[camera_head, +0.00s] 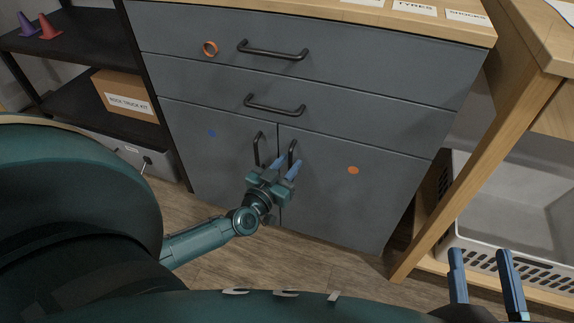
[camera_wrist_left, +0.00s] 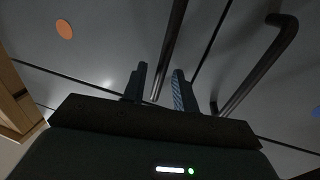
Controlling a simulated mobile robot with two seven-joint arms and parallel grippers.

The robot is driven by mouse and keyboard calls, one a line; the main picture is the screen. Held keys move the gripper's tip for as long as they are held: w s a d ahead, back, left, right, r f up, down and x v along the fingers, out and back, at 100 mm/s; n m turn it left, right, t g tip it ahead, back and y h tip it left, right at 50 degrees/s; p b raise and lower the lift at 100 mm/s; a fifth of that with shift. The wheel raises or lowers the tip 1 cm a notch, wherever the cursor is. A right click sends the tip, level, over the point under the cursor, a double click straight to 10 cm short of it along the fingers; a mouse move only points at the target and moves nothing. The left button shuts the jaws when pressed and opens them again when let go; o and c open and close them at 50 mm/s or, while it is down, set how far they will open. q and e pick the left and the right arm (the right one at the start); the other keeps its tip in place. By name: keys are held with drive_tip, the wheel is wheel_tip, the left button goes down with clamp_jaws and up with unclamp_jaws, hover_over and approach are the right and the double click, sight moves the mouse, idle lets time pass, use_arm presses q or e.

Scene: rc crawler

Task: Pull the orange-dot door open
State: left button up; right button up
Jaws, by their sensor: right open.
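The grey door with the orange dot (camera_head: 353,170) is shut, on the right of the cabinet's lower pair. Its dark bar handle (camera_head: 292,150) stands near the centre seam. My left gripper (camera_head: 286,166) is open at this handle, its blue fingers pointing at the door. In the left wrist view the handle (camera_wrist_left: 174,40) runs between the two spread fingers (camera_wrist_left: 160,78), with gaps showing on both sides. The orange dot (camera_wrist_left: 64,29) shows at the upper left there. My right gripper (camera_head: 484,258) is open and empty at the lower right, away from the door.
The blue-dot door (camera_head: 212,133) is shut, its handle (camera_head: 258,149) close beside my left gripper. A wooden table leg (camera_head: 440,190) and grey crate (camera_head: 500,255) stand right.

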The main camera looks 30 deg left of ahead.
use_arm(q)
clamp_jaws()
drive_tip(key=shift+s, duration=0.2)
idle(0.4)
